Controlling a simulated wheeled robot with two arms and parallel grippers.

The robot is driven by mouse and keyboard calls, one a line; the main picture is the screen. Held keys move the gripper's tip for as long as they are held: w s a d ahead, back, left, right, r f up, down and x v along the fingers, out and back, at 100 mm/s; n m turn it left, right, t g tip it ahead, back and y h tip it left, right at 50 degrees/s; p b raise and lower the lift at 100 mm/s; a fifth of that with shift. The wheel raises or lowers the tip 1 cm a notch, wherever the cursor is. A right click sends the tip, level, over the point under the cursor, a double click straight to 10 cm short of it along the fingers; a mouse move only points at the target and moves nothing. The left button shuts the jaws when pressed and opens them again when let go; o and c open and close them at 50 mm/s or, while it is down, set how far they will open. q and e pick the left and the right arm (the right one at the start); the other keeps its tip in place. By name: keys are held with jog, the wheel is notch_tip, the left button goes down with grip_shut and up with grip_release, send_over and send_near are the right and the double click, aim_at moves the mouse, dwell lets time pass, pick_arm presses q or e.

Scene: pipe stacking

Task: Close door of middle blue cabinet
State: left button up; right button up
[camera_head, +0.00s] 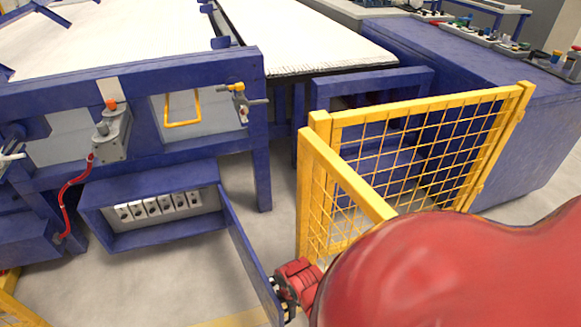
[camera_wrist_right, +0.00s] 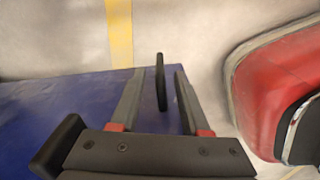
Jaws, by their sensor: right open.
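The blue cabinet (camera_head: 150,239) hangs low under the blue machine frame in the head view, with a row of white switches inside. Its blue door (camera_head: 243,247) stands wide open, swung out toward me on the right side. My right gripper (camera_head: 282,291) is at the door's free edge. In the right wrist view the blue door panel (camera_wrist_right: 60,110) lies at left and below. A dark upright handle (camera_wrist_right: 161,82) stands between the two fingers of my right gripper (camera_wrist_right: 158,70), which are open with gaps beside it. My left gripper is not in view.
A yellow mesh fence (camera_head: 420,150) stands right of the door, close to my right arm. A red hose (camera_head: 66,195) hangs left of the cabinet. A blue table leg (camera_head: 262,180) stands behind the door. Grey floor in front of the cabinet is clear.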

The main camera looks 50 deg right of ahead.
jog(key=shift+f+b, duration=0.35)
jog(key=shift+f, duration=2.3)
grip_shut()
jog(key=shift+w, duration=0.1)
